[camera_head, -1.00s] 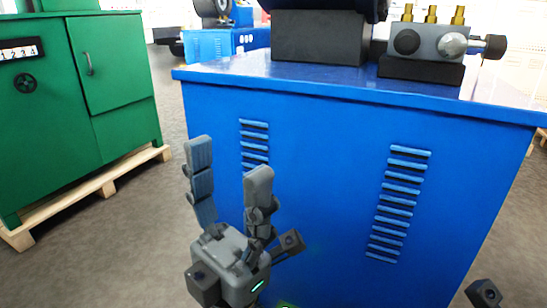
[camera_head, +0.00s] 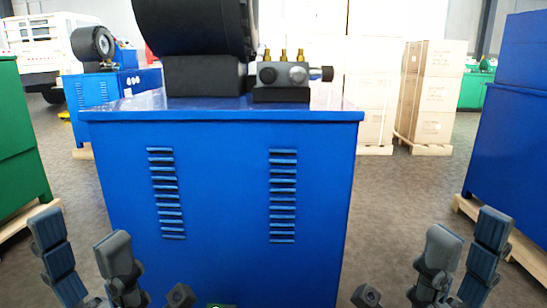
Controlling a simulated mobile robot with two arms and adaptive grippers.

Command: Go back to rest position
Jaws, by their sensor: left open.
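My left gripper (camera_head: 84,250) is at the lower left of the head view, fingers pointing up and spread apart, with nothing between them. My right gripper (camera_head: 461,255) is at the lower right, also with its fingers up, apart and empty. The cabinet carries a black round crimper head (camera_head: 195,28) and a grey valve block (camera_head: 283,74) with brass fittings.
A green cabinet (camera_head: 18,150) stands at the left edge. Another blue cabinet (camera_head: 510,140) stands on a pallet at the right. Stacked cartons (camera_head: 430,90) and a second blue crimper (camera_head: 100,88) are behind. Grey floor (camera_head: 395,190) is free between the middle and right cabinets.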

